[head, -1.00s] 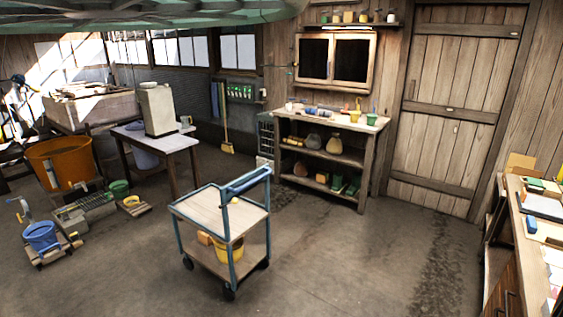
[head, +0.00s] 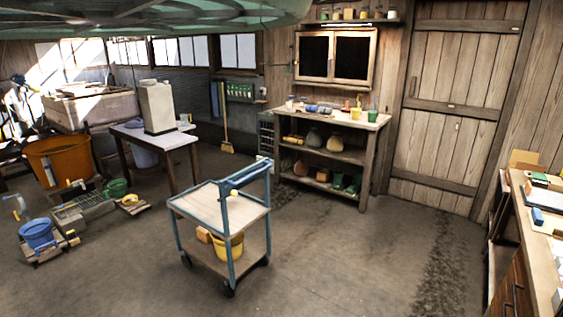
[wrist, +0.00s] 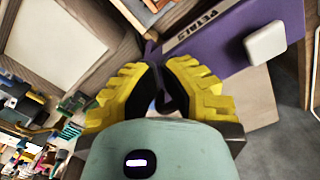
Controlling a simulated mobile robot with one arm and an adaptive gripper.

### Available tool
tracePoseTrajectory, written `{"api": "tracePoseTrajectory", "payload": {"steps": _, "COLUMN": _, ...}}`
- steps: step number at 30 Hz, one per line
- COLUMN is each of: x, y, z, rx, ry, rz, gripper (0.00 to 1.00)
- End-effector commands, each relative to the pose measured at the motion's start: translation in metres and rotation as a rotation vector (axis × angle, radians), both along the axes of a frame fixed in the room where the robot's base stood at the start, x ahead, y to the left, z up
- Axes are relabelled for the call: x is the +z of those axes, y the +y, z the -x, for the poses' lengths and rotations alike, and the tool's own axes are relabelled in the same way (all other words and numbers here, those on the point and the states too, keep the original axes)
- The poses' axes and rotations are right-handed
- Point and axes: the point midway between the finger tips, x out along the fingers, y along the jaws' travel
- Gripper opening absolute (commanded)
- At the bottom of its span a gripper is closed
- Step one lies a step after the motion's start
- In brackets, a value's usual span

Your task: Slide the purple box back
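The purple box (wrist: 228,38) shows at the top right of the wrist view, with a pale label reading PETALS on its face. A dark purple strap or tab (wrist: 153,52) runs from beside the box down to my gripper. My gripper (wrist: 159,68) has yellow ribbed fingers with dark inner pads. Its fingertips are close together at the strap, which appears pinched between them, with a dark loop below. How the strap joins the box is partly hidden. I cannot make out the purple box or my gripper in the head view.
A white rounded block (wrist: 265,43) is against the purple box. Wooden framing (wrist: 125,45) and a pale panel (wrist: 55,42) lie to the left. In the head view, a blue cart (head: 215,204) stands mid-floor, a cluttered bench (head: 538,220) is at right, and a green structure (head: 150,20) hangs overhead.

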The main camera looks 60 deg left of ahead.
Motion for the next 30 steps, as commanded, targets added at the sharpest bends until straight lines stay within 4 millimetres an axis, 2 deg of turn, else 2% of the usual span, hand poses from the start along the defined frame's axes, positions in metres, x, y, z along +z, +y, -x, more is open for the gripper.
{"api": "tracePoseTrajectory", "payload": {"steps": 18, "x": -0.003, "y": -0.022, "z": -0.006, "rx": -0.002, "ry": -0.002, "rz": 0.005, "gripper": 0.0}}
{"api": "tracePoseTrajectory", "payload": {"steps": 30, "x": 0.0, "y": -0.027, "z": -0.011, "rx": 0.003, "ry": -0.003, "rz": 0.002, "gripper": 0.0}}
